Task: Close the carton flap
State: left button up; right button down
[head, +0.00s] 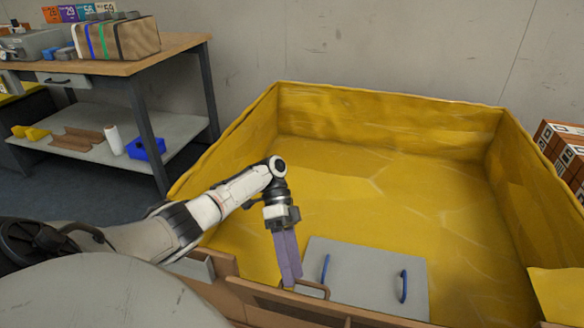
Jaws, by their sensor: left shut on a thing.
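A large carton (390,112) with a yellow lining stands open in front of me. A brown flap-like panel (280,300) runs along its near edge, cut off by the bottom of the view. A brown loop handle (318,288) stands up from this panel. My left gripper (291,278) reaches in from the left and points down. Its purple fingers are shut on the handle at the near edge, though the exact contact is partly hidden by the fingers. My right gripper is not in view.
A grey panel (370,275) with two blue handles lies inside the carton, just right of my left gripper. A workbench (180,48) with a lower shelf stands at the back left. Brown boxes (565,150) are at the right edge. The carton's middle is clear.

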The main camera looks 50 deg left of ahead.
pick_arm(q)
jog(key=shift+s+a+f, duration=0.6)
jog(key=shift+a+f, duration=0.1)
jog(key=shift+f, duration=0.05)
jog(key=shift+w+a+r, duration=0.1)
jog(key=shift+r, duration=0.1)
jog(key=v, duration=0.2)
jog(key=p+v, duration=0.1)
jog(key=v, duration=0.2)
jog(key=d+v, duration=0.1)
jog(key=v, duration=0.2)
jog(key=shift+w+r, duration=0.3)
jog(key=c, duration=0.6)
jog(key=shift+w+a+r, duration=0.25)
jog(key=shift+w+r, duration=0.05)
jog(key=shift+r, duration=0.2)
jog(key=shift+w+a+r, duration=0.25)
jog(key=shift+w+r, duration=0.05)
jog(key=shift+r, duration=0.15)
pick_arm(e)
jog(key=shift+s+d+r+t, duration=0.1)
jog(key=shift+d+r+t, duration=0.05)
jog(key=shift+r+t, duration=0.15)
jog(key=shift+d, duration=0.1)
